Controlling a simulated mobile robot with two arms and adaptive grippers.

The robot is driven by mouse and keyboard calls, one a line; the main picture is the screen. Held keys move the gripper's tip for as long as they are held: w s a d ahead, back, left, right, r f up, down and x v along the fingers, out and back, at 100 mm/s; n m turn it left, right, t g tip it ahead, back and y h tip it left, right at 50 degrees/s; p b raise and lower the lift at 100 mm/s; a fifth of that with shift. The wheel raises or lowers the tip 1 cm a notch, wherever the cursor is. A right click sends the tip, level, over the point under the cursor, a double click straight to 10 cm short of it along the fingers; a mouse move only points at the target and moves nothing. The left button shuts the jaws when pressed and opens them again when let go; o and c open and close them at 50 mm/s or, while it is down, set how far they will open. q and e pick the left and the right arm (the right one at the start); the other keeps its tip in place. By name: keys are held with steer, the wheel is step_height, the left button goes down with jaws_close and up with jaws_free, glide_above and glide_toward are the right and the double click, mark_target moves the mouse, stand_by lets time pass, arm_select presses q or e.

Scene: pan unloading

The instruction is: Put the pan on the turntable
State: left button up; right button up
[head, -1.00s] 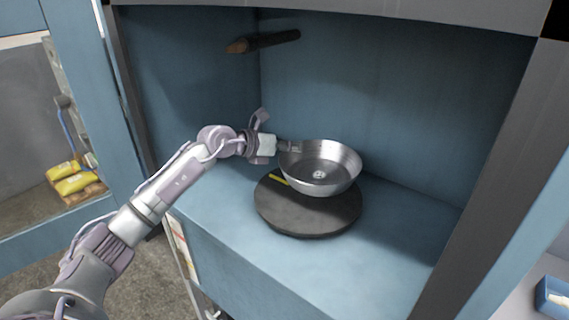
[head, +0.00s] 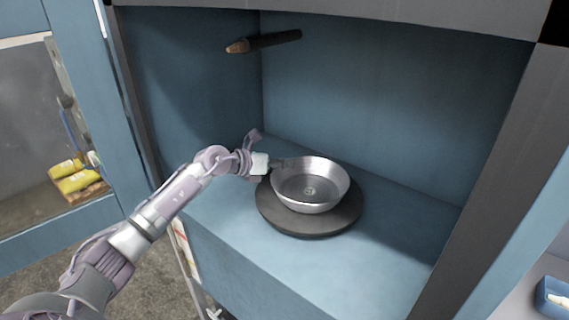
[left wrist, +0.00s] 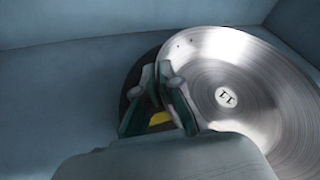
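The pan (head: 311,190) is a round, shiny metal dish. In the left wrist view the pan (left wrist: 235,75) fills the right side, and a yellow mark (left wrist: 159,118) on the turntable (left wrist: 131,88) shows between my fingers. My left gripper (head: 277,164) is at the pan's left rim. In the left wrist view the gripper (left wrist: 157,72) has a gap between its fingers, with no rim visible in it. My right gripper is not in view.
The turntable stands on a blue shelf (head: 375,265) inside a blue recess. A dark peg (head: 265,41) juts out above. Posts bound the opening on both sides. Yellow packets (head: 75,178) lie beyond at left, and a blue box (head: 553,297) is at lower right.

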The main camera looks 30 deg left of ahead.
arm_select(q)
steer(key=o, duration=0.4)
steer(key=shift+r, duration=0.25)
steer(key=b+v, duration=0.2)
steer(key=v, duration=1)
steer(key=shift+f+b, duration=0.15)
steer(key=shift+b, duration=0.15)
